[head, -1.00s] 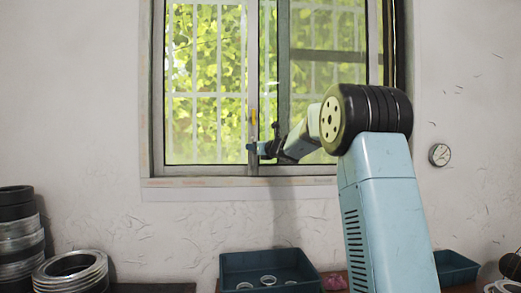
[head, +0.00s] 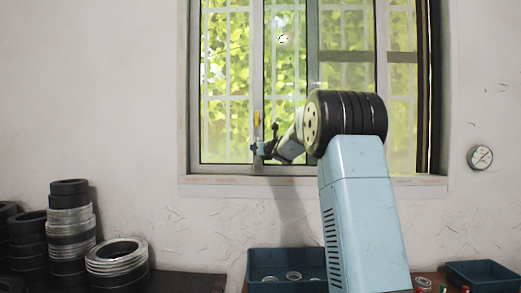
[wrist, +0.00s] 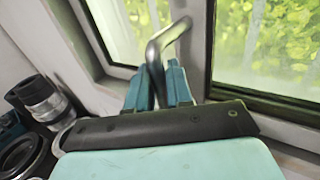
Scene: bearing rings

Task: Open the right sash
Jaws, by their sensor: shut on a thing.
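The right sash (head: 381,110) is a framed glass pane in a sliding window. Its left stile (head: 258,80) stands over the left part of the window. A clear gap shows between its right stile and the window's right frame. My gripper (head: 257,150) is at the low part of the left stile. In the wrist view my gripper (wrist: 160,82) has its two blue fingers closed about a bent grey metal handle (wrist: 165,42). The handle's lower end is hidden between the fingers. A small yellow part (head: 257,119) shows just above my gripper in the head view.
Stacks of black and metal rings (head: 70,230) stand at the lower left. A dark blue bin (head: 262,262) with several rings sits below the window, with another bin (head: 485,272) at right. A round gauge (head: 480,157) hangs on the wall.

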